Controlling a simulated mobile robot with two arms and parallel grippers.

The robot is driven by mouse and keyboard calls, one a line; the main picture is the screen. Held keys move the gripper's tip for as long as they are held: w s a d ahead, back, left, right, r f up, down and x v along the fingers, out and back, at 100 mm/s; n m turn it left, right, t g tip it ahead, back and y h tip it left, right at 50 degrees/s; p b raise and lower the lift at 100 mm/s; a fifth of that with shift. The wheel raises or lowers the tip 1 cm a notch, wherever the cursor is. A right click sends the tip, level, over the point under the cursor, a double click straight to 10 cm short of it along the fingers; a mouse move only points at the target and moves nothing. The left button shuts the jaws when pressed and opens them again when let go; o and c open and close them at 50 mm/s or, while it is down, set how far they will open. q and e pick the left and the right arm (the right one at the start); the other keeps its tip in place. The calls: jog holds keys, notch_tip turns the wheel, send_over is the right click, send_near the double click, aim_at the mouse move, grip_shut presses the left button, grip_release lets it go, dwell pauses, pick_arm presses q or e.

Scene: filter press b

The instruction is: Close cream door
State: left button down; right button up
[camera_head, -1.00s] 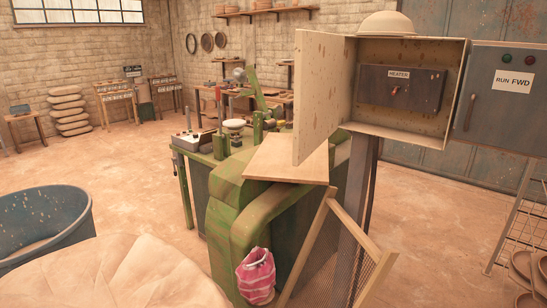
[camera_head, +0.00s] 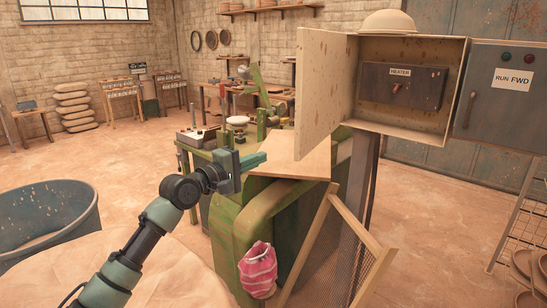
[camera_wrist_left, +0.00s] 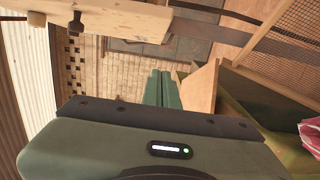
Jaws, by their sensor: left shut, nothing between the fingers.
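The cream door (camera_head: 325,95) stands wide open at the left side of a cream wall box (camera_head: 436,141) in the head view. Inside the box is a dark panel labelled HEATER (camera_head: 402,86) with a small switch. My left gripper (camera_head: 254,160) is shut and empty, to the left of the door and below it, apart from it. Its closed green fingers (camera_wrist_left: 160,88) also show in the left wrist view. A cream panel crosses the top left of that view; I cannot tell whether it is door or box. My right gripper is not in view.
A tilted wooden board (camera_head: 303,160) lies on the green machine (camera_head: 255,215) below the door. A round cream object (camera_head: 388,23) sits on the box. A grey RUN FWD cabinet (camera_head: 500,105) stands at the right. A wood-framed mesh screen (camera_head: 372,270) leans near the post.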

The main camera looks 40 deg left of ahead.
pick_arm(q)
jog(key=w+d+p, duration=0.5)
jog(key=w, duration=0.5)
jog(key=shift+f, duration=0.15)
